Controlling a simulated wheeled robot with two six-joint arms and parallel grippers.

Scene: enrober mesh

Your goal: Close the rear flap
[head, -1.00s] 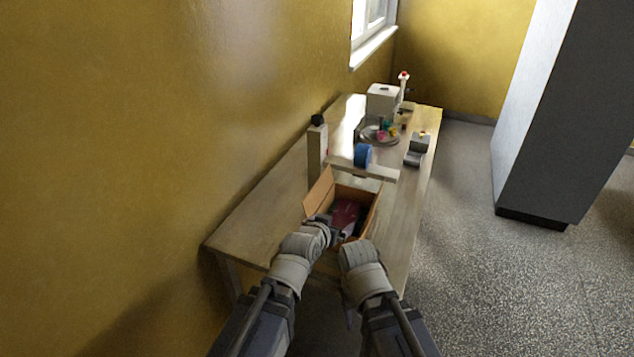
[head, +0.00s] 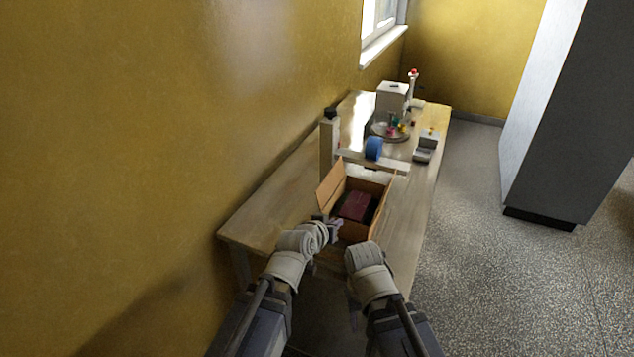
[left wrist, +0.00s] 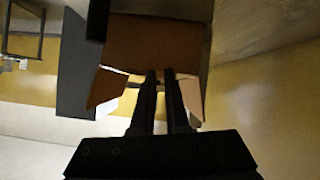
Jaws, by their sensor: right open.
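An open cardboard box (head: 361,231) stands on the table, with a dark red item (head: 357,206) inside. Its left flap (head: 329,187) stands up and leans outward. I cannot tell clearly how the far flap lies. My left gripper (head: 331,226) is at the box's near left corner; contact is unclear. In the left wrist view its two dark fingers (left wrist: 160,74) are close together in front of a brown cardboard panel (left wrist: 155,45), and whether they are shut is unclear.
Behind the box stand a post (head: 328,140) and a bar with a blue roll (head: 373,148). Farther back are a round tray (head: 381,138) of small items, a white machine (head: 392,98) and a grey device (head: 426,146). The table (head: 272,212) is clear left of the box.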

